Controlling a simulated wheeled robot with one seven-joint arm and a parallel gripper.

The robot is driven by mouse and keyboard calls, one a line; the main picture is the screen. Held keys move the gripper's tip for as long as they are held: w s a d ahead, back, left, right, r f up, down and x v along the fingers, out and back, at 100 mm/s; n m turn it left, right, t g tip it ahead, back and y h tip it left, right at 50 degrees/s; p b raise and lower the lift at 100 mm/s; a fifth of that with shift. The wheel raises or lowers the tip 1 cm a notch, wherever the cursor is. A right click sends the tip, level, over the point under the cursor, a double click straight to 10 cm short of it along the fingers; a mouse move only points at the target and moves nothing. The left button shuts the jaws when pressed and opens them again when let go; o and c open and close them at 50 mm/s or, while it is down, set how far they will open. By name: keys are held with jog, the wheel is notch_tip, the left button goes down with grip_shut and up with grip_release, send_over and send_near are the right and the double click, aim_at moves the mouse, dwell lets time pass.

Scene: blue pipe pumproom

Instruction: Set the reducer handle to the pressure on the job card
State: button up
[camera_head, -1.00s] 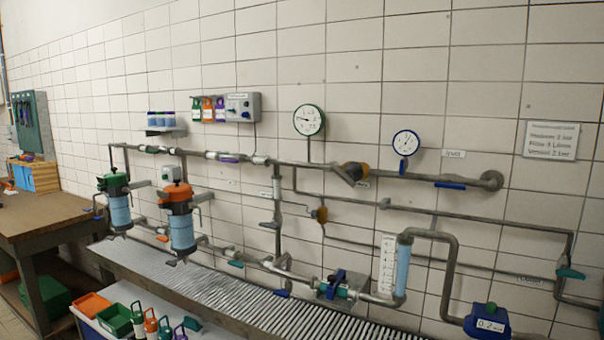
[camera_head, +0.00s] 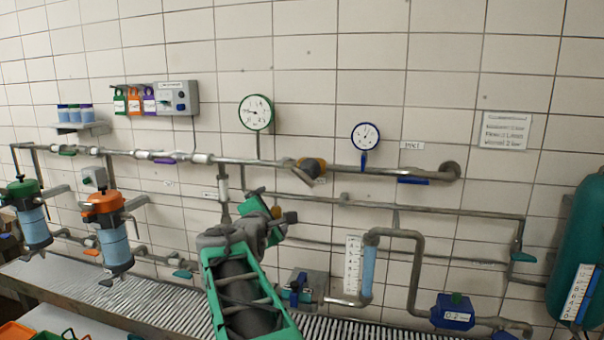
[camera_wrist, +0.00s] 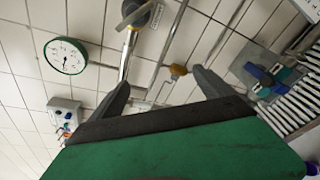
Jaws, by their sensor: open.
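A reducer-like fitting with a yellow-brown body and grey handle (camera_head: 310,168) sits on the upper pipe between two gauges; it also shows at the top of the wrist view (camera_wrist: 138,12). I cannot read its setting. The job card (camera_head: 505,130) is on the wall at right; its lines are too blurred to read surely. A green-rimmed gauge (camera_head: 256,112) is left of the fitting and a blue-rimmed gauge (camera_head: 365,136) right of it. My gripper (camera_head: 269,208) is open and empty, below and left of the fitting. Its two dark fingers (camera_wrist: 160,84) are spread in the wrist view.
A small orange valve (camera_wrist: 178,70) is seen beyond my fingers. Pipes run across the wall. Filters with blue bowls (camera_head: 114,245) stand at left, a flow tube (camera_head: 369,270) at lower centre, a green tank (camera_head: 580,245) at right. A slatted bench (camera_head: 165,300) runs below.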

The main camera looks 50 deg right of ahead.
aim_at(302, 179)
jog(key=s+d+r+h, duration=0.1)
jog(key=d+r, duration=0.1)
jog(key=s+d+r+n+h, duration=0.1)
jog(key=d, duration=0.1)
jog(key=s+d+r+n+g, duration=0.1)
jog(key=d+r, duration=0.1)
jog(key=shift+d+r+h+p, duration=0.2)
jog(key=shift+r+h+p, duration=0.1)
jog(key=shift+h, duration=0.1)
jog(key=p+x, duration=0.2)
jog(key=x, duration=0.5)
jog(key=shift+f, duration=0.15)
jog(key=shift+c, duration=0.4)
jog(key=c, duration=1.3)
jog(key=shift+f+b, duration=0.1)
jog(key=shift+b, duration=0.2)
